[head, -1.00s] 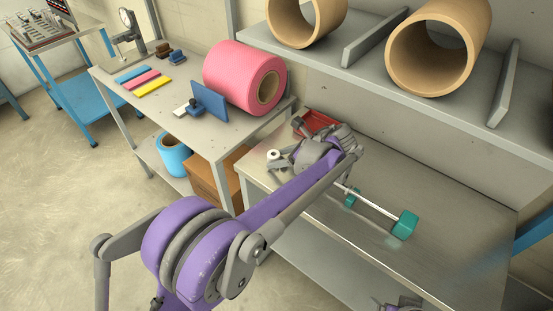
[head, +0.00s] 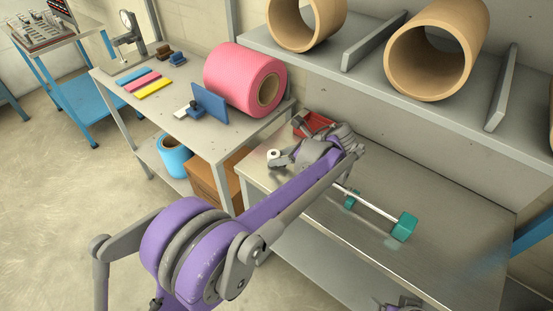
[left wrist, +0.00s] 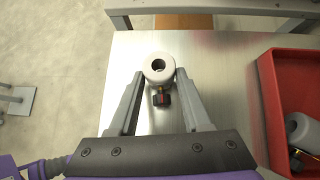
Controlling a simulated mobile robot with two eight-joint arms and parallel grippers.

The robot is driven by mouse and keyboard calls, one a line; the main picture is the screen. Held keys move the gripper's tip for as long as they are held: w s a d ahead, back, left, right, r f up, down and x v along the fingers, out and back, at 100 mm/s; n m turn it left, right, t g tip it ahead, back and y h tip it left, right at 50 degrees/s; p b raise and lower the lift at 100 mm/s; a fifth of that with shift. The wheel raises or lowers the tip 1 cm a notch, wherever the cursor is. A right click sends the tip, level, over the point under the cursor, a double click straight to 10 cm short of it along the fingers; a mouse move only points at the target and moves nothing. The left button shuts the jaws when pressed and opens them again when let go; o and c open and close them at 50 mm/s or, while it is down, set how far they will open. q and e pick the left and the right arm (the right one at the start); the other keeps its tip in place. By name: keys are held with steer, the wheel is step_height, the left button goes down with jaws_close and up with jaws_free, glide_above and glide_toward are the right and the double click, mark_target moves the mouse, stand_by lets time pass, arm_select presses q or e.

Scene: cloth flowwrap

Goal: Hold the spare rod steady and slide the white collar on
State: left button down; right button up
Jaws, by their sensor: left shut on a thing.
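The white collar (head: 273,154) is at the left end of the grey bench. In the left wrist view the collar (left wrist: 157,66) is a short ring, its hole facing the camera, with a dark and red knob at its side. My left gripper (left wrist: 160,76) is shut on it, one finger on each side. In the head view the left gripper (head: 275,161) is partly behind its own wrist. The spare rod (head: 372,204) is a bright bar lying across teal blocks (head: 405,226), to the right of the gripper. Its left end is hidden by my arm.
A red tray (head: 307,119) stands behind my left wrist; in the left wrist view the tray (left wrist: 267,110) holds a grey part (left wrist: 303,132). A shelf (head: 375,80) with big brown tubes hangs above. The bench front (head: 450,270) is clear.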

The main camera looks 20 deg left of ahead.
mark_target(279, 155)
arm_select(q)
step_height(279, 155, up, 6)
steer(key=p, duration=0.3)
stand_by(0.7)
stand_by(0.4)
steer(key=m+t, duration=0.1)
steer(key=f+m+t+h+p, duration=0.1)
steer(key=shift+w+a+m, duration=0.15)
steer(key=shift+a+m, duration=0.05)
steer(key=shift+m, duration=0.2)
steer(key=shift+w+f+m+t+h+p, duration=0.15)
steer(key=shift+m+t+h+p, duration=0.35)
steer(key=shift+m+t, duration=0.45)
steer(key=m+t+h, duration=0.1)
steer(key=m, duration=0.1)
steer(key=m+h+p, duration=0.1)
steer(key=m, duration=0.1)
steer(key=shift+d+r+t, duration=0.1)
steer(key=shift+r+t, duration=0.1)
steer(key=shift+t, duration=0.15)
steer(key=m+h, duration=0.1)
steer(key=r+m+t+h+p, duration=0.1)
steer(key=m, duration=0.1)
steer(key=shift+d+r, duration=0.15)
steer(key=shift+d, duration=0.15)
steer(key=shift+d, duration=0.1)
